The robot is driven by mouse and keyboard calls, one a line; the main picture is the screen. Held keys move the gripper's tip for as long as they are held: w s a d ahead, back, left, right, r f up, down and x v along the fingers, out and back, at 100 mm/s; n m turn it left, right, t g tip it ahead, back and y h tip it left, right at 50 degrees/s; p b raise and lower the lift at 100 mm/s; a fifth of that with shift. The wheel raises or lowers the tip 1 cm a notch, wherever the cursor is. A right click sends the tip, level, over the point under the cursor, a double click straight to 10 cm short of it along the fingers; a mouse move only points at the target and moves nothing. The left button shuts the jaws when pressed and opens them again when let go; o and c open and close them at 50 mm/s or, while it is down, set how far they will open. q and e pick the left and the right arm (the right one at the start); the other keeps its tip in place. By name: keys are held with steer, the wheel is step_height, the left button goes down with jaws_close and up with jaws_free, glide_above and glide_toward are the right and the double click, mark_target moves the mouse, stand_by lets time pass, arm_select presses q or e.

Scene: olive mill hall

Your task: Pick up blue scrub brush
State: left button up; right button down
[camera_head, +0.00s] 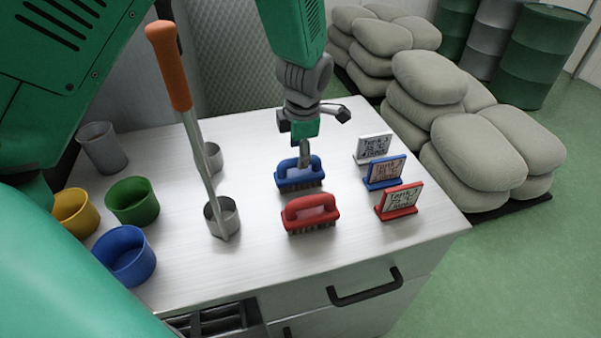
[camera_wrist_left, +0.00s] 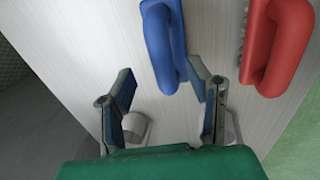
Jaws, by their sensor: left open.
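The blue scrub brush (camera_head: 287,180) stands bristles down on the light metal-topped table, behind the red scrub brush (camera_head: 297,220). My left gripper (camera_head: 304,152) points down at the blue brush's handle and overlaps it in the head view. In the left wrist view, the gripper (camera_wrist_left: 162,82) has its two fingers apart, with the blue brush (camera_wrist_left: 160,40) just ahead between them, nearer the right finger. Whether a finger touches it I cannot tell. The red brush (camera_wrist_left: 278,45) lies to the right there. My right gripper is not in view.
An orange-handled tool (camera_head: 169,65) stands in a metal cup (camera_head: 222,217). Blue (camera_head: 124,256), green (camera_head: 132,201) and yellow (camera_head: 75,214) cups stand at the left. Small blue-framed (camera_head: 385,172), red-framed (camera_head: 400,201) and white (camera_head: 374,147) signs stand right of the brushes.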

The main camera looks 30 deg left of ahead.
arm_select(q)
steer(key=f, duration=0.2)
steer(key=a+f, duration=0.1)
steer(key=f, duration=0.1)
steer(key=shift+w, duration=0.2)
steer(key=shift+w+d+f, duration=0.1)
steer(key=shift+w+d, duration=0.05)
steer(key=shift+d, duration=0.4)
steer(key=shift+d+r, duration=0.1)
steer(key=shift+r, duration=0.1)
steer(key=c, duration=0.4)
jaws_close()
steer(key=shift+a+f, duration=0.15)
steer(key=shift+a, duration=0.25)
steer(key=shift+a+r, duration=0.15)
steer(key=shift+r, duration=0.15)
steer(key=r, duration=0.6)
steer(key=d+r, duration=0.1)
steer(key=r, duration=0.2)
steer(key=shift+r, duration=0.2)
steer(key=shift+a+r, duration=0.1)
steer(key=shift+a, duration=0.15)
